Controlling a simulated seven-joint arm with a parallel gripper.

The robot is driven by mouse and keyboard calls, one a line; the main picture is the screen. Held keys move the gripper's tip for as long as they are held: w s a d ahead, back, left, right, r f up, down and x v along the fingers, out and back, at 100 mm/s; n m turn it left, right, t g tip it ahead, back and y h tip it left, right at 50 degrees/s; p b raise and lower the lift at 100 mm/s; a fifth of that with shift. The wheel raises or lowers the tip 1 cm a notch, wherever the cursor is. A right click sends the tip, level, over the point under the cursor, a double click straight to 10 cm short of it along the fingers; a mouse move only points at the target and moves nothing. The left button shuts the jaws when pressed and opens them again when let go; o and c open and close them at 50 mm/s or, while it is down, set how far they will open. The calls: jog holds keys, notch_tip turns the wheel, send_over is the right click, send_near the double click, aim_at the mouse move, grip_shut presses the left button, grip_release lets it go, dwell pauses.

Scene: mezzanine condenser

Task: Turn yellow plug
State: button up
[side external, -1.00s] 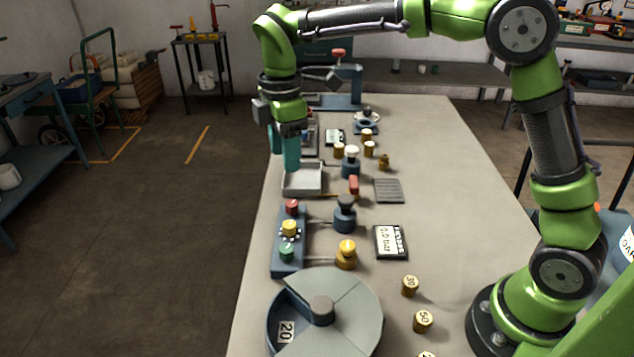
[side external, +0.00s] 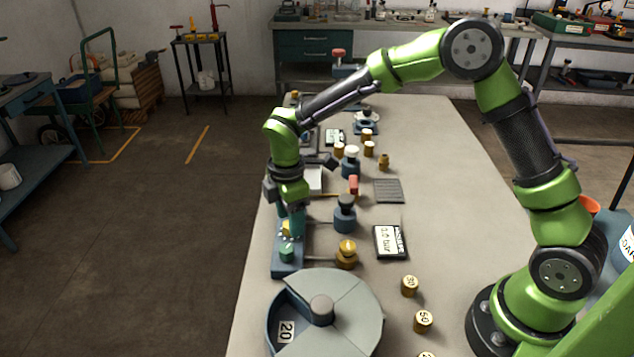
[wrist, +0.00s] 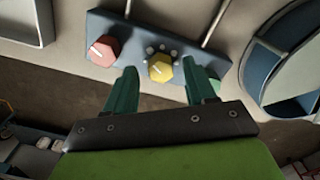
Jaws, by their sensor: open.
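The yellow plug (wrist: 160,68) is a hexagonal knob with a pale pointer line, in the middle of a blue panel (wrist: 128,30) in the wrist view. Small pale dots arc around it. In the side external view the yellow plug (side external: 286,227) is partly hidden by my gripper (side external: 291,222). In the wrist view my gripper (wrist: 162,76) is open, with one green finger on each side of the yellow plug. I cannot tell whether the fingers touch it. A red knob (wrist: 103,50) is to its left and a green knob (wrist: 214,84) to its right, partly hidden by a finger.
A round blue-grey divided bin (side external: 370,305) stands in front of the panel. A black-topped valve (side external: 345,214), a yellow-topped valve (side external: 346,255) and a display reading 1.0 bar (side external: 390,242) are to the right. Brass weights (side external: 410,286) stand on the table's right side.

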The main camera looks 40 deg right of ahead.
jog(key=shift+f, duration=0.45)
grip_shut()
jog(key=shift+m, duration=0.5)
jog(key=m, duration=0.4)
jog(key=shift+m, duration=0.3)
jog(key=m, duration=0.6)
jog(key=shift+s+a, duration=0.1)
